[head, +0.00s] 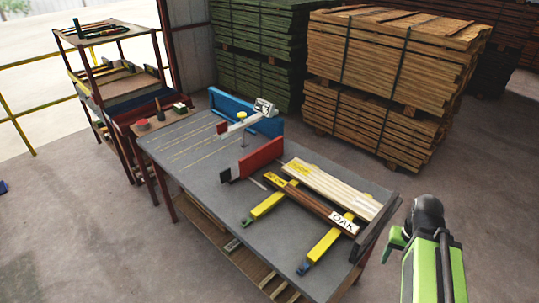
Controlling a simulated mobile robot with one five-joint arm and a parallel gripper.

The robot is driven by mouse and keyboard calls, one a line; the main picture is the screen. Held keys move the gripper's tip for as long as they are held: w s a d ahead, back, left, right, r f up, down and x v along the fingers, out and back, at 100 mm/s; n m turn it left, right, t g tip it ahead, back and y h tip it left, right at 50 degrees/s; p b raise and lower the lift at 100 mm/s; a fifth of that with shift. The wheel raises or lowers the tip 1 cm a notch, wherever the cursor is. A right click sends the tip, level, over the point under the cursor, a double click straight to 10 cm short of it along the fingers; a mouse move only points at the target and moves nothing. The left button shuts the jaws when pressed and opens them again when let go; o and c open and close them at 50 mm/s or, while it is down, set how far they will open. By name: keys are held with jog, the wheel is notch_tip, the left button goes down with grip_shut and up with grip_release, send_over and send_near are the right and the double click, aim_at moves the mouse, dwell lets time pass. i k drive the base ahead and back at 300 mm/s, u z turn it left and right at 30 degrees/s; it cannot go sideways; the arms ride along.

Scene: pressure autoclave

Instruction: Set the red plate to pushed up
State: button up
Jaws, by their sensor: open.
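The red plate (262,157) stands on edge on the grey worktable, near its middle. A dark block sits at its left end and a thin metal rod shows just below it. I cannot tell from here how far along its travel the plate is. My green and black arm rises at the lower right, beyond the table's right edge. My gripper (396,244) shows only in part there, open, with nothing seen in it. It is well apart from the red plate.
The worktable (195,160) also holds a blue fence (238,112), yellow clamps (270,205), pale boards (330,184) and a dark board labelled OAK (310,203). A shelf rack (95,70) stands left. Timber stacks (385,75) stand behind. Floor right of the table is clear.

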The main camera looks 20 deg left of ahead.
aim_at(252, 163)
jog(key=z, duration=0.1)
jog(key=k, duration=0.4)
jog(key=u, duration=1.15)
jog(key=i, duration=1)
jog(key=z, duration=0.15)
jog(key=k, duration=0.5)
jog(key=u, duration=1.25)
jog(key=i, duration=0.75)
